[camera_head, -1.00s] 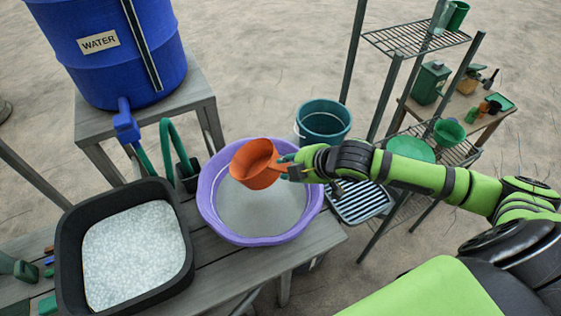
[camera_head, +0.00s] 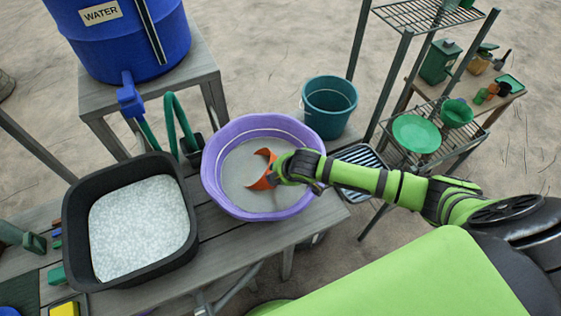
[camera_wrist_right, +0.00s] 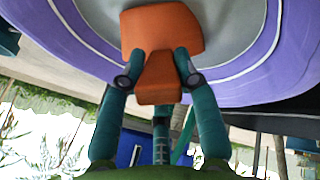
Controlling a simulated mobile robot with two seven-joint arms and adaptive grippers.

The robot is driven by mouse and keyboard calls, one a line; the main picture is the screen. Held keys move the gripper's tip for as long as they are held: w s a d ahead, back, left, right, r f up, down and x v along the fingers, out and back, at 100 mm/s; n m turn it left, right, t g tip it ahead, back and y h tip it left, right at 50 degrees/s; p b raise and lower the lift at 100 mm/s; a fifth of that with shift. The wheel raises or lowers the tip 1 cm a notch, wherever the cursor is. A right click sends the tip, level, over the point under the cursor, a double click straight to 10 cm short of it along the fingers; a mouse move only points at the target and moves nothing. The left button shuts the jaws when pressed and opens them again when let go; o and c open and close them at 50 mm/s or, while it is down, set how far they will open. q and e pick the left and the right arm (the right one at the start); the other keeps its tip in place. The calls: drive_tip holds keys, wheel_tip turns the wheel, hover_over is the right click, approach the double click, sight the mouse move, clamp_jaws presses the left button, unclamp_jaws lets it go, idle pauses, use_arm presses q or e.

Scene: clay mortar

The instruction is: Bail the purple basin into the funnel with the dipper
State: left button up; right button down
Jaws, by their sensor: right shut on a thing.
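The purple basin (camera_head: 258,213) stands on the wooden bench and holds grey, cloudy liquid (camera_head: 240,165). My right gripper (camera_head: 277,172) is shut on the handle of the orange dipper (camera_head: 261,183), over the basin's right part. The dipper is low inside the basin and looks partly under the liquid; only parts of its rim and wall show. In the right wrist view the two fingertips (camera_wrist_right: 160,62) clasp the handle of the dipper (camera_wrist_right: 160,28). A green funnel-shaped thing (camera_head: 456,113) sits on the rack at the right. My left gripper is out of view.
A black tub (camera_head: 75,225) of pale, bubbly content stands left of the basin. A blue water barrel (camera_head: 125,45) is behind on a stand. A teal bucket (camera_head: 329,125) stands behind the basin at right. A green dish (camera_head: 416,134) lies on the metal rack.

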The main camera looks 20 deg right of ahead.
drive_tip(key=shift+d+f+t+y, duration=0.25)
drive_tip(key=shift+d+f+y, duration=0.05)
drive_tip(key=shift+f, duration=0.2)
drive_tip(key=shift+d+f+t+y, duration=0.25)
drive_tip(key=shift+f+y, duration=0.05)
drive_tip(key=shift+f, duration=0.15)
drive_tip(key=d+r+m+t+y+b, duration=0.2)
drive_tip(key=d+r+t+y, duration=0.1)
drive_tip(key=r, duration=0.6)
drive_tip(key=shift+s+r+t+y, duration=0.15)
drive_tip(key=shift+s+t+y, duration=0.25)
drive_tip(key=shift+t+y, duration=0.65)
drive_tip(key=shift+g+y, duration=0.25)
